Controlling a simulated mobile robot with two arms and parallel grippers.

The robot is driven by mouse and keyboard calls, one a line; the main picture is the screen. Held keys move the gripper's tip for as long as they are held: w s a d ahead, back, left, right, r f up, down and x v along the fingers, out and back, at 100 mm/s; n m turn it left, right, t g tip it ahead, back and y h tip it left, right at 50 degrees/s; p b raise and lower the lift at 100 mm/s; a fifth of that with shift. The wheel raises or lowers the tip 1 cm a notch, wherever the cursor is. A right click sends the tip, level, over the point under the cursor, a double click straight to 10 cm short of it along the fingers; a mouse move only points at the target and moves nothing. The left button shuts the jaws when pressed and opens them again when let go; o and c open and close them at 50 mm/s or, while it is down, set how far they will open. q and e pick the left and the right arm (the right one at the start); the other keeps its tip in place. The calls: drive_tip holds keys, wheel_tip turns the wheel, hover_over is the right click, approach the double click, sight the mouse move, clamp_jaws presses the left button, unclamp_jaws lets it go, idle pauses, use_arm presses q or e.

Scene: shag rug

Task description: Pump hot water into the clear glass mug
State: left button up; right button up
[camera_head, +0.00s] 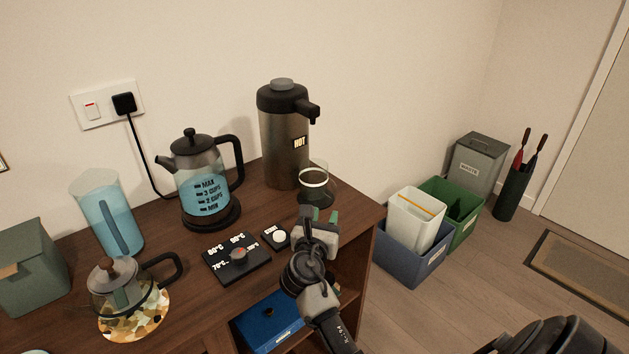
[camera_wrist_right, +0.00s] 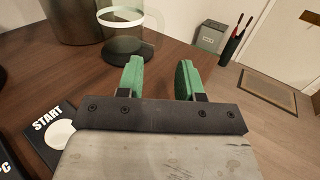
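The clear glass mug (camera_head: 314,177) with a white band near its rim stands upright on the table under the spout of the steel airpot marked HOT (camera_head: 283,140). The airpot has a grey top button (camera_head: 283,84). My right gripper (camera_head: 321,214) is just in front of the mug, over the table's right front part. In the right wrist view the mug (camera_wrist_right: 121,38) is ahead of the green fingertips (camera_wrist_right: 160,78), nearer the left one. The fingers are apart with nothing between them. Part of the mug is hidden behind the gripper. My left gripper is out of view.
A kettle (camera_head: 206,180) on its base, a temperature panel (camera_head: 237,258), a START button plate (camera_head: 277,236), a water pitcher (camera_head: 108,215) and a glass teapot (camera_head: 126,290) stand left of my right gripper. The table's right edge is close by, with bins (camera_head: 412,240) beyond.

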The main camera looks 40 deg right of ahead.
clamp_jaws()
idle(1.9)
